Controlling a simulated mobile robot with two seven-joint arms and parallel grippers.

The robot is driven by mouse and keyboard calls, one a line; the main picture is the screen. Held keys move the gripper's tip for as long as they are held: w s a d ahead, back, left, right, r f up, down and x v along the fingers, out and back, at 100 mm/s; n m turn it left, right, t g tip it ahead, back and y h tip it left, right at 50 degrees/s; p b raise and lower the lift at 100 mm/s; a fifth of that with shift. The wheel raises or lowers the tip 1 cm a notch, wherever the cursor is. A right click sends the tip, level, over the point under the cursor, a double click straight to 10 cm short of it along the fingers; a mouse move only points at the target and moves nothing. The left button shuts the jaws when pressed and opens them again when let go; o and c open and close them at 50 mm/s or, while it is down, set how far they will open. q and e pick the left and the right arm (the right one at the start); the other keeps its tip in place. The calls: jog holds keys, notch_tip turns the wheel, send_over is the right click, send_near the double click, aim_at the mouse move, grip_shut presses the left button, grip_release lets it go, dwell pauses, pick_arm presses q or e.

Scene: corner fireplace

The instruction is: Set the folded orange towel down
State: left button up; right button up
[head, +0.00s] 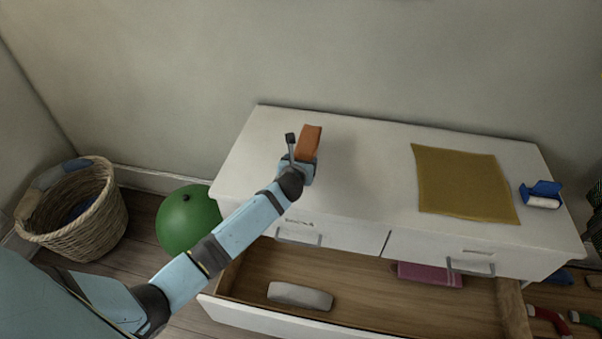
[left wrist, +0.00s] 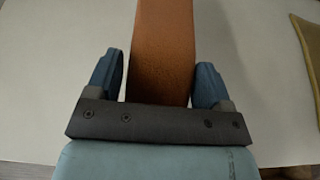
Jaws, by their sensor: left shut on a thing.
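The folded orange towel (head: 310,140) is at the back left of the white dresser's top (head: 360,190), in the head view. My left gripper (head: 302,154) is shut on it. In the left wrist view the towel (left wrist: 162,50) stands out from between the two blue fingers of the gripper (left wrist: 160,80), with the pale top behind it. I cannot tell whether the towel touches the top. My right gripper is in neither view.
A mustard cloth (head: 463,185) and a blue holder with a white roll (head: 542,196) lie on the top's right side. Below, an open drawer (head: 370,295) holds a grey bundle (head: 300,296). A green ball (head: 187,220) and wicker basket (head: 85,222) stand left. Mid-top is clear.

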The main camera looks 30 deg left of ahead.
pick_arm(q)
jog(key=shift+f+b, duration=0.35)
jog(key=shift+f, duration=1.6)
jog(key=o, duration=1)
jog(key=shift+f, duration=0.15)
jog(key=shift+o, duration=0.2)
